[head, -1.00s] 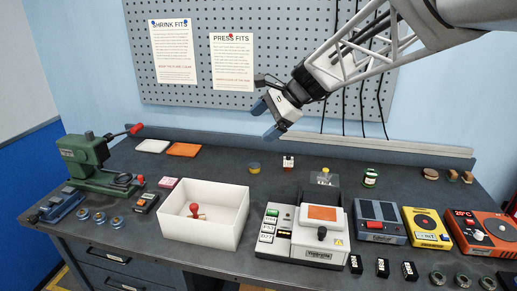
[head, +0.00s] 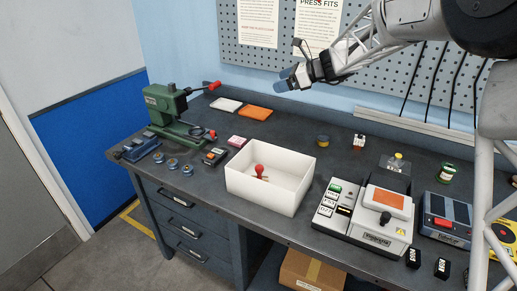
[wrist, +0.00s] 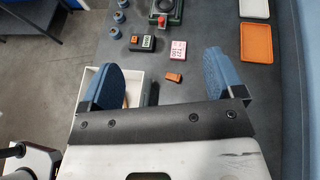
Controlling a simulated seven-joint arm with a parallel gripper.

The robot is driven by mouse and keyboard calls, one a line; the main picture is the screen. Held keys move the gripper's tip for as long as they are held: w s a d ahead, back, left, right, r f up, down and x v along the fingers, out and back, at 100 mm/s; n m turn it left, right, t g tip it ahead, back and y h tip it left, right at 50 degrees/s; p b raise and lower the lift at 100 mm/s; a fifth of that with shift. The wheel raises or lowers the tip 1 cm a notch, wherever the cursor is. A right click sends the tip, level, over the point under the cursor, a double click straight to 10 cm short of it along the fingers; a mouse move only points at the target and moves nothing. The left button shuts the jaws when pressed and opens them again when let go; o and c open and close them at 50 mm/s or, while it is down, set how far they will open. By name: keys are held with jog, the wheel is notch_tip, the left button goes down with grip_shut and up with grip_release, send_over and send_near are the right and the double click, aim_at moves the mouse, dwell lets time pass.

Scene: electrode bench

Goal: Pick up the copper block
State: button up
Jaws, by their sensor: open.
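The copper block (wrist: 174,77) is a small orange-brown block lying on the dark bench in the wrist view. It lies between the white box and the pink card, and appears between my two fingers. I cannot make it out in the head view, where the white box (head: 262,188) may hide it. My gripper (head: 287,79) is open and empty, high above the back of the bench. Its two blue fingers stand wide apart in the wrist view (wrist: 160,62), well above the block.
The white box's wall (wrist: 136,74) is close to the block. A red-handled stamp (head: 259,171) stands in it. The pink card (wrist: 180,52) and a black device (wrist: 147,43) lie nearby. A green press (head: 165,106), orange tray (head: 255,112) and white machine (head: 375,225) stand around.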

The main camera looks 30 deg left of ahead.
jog(key=shift+m+y, duration=0.3)
jog(key=f, duration=0.8)
jog(key=a+f, duration=0.1)
jog(key=f, duration=0.8)
jog(key=w+a+f, duration=0.1)
jog(key=f, duration=0.7)
jog(key=shift+a+f, duration=0.15)
jog(key=shift+f, duration=0.2)
jog(key=shift+s, duration=0.1)
jog(key=shift+x, duration=1.25)
jog(key=shift+a, duration=0.1)
jog(key=shift+x, duration=2.55)
jog(key=shift+f, duration=0.1)
